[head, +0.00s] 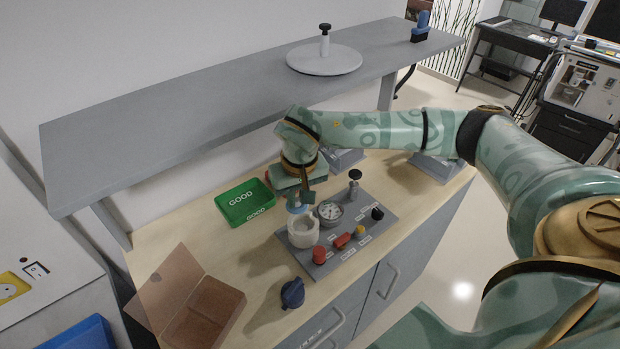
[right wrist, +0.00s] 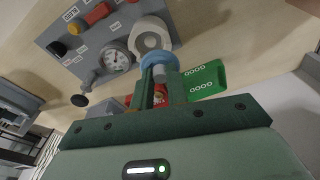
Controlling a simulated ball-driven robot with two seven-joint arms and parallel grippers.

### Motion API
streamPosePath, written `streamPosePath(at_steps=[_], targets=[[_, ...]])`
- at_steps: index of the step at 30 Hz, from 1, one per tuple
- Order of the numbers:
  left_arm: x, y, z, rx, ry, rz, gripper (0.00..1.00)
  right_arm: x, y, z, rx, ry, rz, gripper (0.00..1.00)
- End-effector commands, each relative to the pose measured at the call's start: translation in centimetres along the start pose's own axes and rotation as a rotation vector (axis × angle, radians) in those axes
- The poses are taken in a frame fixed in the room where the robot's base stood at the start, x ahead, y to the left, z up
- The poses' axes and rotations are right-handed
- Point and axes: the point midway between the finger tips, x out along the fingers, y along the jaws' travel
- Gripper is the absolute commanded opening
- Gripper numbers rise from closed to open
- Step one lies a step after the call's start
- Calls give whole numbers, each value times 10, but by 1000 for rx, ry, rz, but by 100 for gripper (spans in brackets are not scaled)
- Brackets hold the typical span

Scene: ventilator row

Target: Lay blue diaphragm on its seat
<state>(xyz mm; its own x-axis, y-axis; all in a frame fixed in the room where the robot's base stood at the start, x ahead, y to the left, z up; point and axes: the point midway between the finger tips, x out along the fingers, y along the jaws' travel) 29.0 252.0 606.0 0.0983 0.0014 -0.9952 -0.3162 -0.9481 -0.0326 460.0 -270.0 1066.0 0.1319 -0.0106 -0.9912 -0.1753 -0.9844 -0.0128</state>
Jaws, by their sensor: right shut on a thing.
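My right gripper (head: 299,203) is shut on the blue diaphragm (head: 296,209), a small light-blue disc. In the right wrist view the blue diaphragm (right wrist: 158,60) shows at the fingertips of the gripper (right wrist: 158,80). The white round housing (head: 302,234) stands on the grey board just below the disc in the head view. In the right wrist view the white housing (right wrist: 150,35) shows its round opening beyond the disc, which overlaps its near edge. I cannot tell whether disc and housing touch. My left gripper is out of view.
The grey board (head: 345,257) also bears a round gauge (head: 330,210), a red cap (head: 319,255) and coloured parts. A green tray (head: 262,194) and an open brown box (head: 240,297) lie left. A dark blue knob (head: 292,293) stands in front. A grey shelf (head: 200,105) overhangs behind.

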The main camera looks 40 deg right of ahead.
Motion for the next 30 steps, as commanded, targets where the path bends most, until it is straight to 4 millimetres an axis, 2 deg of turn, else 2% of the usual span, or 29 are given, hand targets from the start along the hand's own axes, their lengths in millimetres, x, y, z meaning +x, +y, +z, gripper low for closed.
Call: streamPosePath(at_steps=[1,5,18,30], targets=[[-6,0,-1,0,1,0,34,3,6,-3,13,-8,6,0],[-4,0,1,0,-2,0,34,15,16,-6,26,-12,16,0],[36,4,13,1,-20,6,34,57,16,0,27,-13,16,0],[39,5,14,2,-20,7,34,59,16,0,27,-11,16,0]])
